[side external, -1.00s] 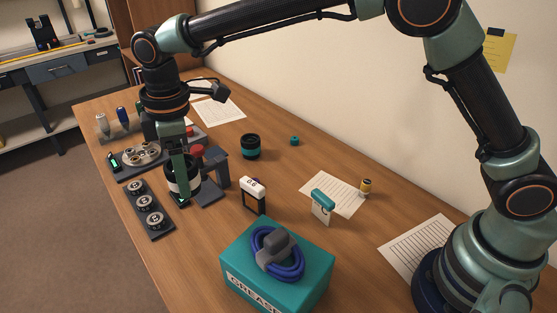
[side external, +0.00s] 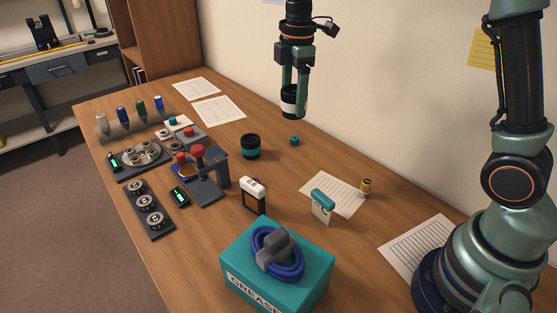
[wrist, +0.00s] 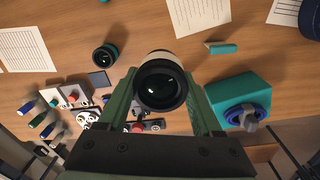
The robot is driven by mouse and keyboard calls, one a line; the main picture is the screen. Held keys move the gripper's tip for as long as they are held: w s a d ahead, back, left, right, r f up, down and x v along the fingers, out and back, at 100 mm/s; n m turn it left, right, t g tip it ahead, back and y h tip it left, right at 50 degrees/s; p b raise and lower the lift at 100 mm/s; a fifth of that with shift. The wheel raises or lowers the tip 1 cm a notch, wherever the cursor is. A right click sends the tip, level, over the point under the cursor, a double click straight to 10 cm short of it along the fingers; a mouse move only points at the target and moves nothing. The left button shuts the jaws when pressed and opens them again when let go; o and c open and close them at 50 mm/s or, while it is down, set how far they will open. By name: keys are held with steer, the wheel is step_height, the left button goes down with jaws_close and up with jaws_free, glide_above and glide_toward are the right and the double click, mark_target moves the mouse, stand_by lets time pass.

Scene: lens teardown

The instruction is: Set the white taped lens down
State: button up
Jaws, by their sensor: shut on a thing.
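The white taped lens (side external: 288,103) is a black barrel with a white band. My gripper (side external: 296,108) is shut on it and holds it high above the table, towards the wall side. In the wrist view the lens (wrist: 161,83) shows its dark glass end between the two green fingers of my gripper (wrist: 163,95). The wooden table (side external: 270,190) lies well below it, and the lens touches nothing but the fingers.
A black lens with a teal band (side external: 251,147) and a small teal cap (side external: 294,141) stand on the table. A teal grease box (side external: 250,268) with a coiled blue cable is in front. A press (side external: 205,175) stands at left. Bare wood lies between the paper sheets.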

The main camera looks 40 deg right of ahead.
steer(key=s+d, duration=0.2)
steer(key=d, duration=0.3)
steer(key=f, duration=2)
steer(key=shift+w+a, duration=0.15)
steer(key=shift+w, duration=0.05)
steer(key=shift+f, duration=0.2)
steer(key=o, duration=1.5)
steer(key=shift+r, duration=0.1)
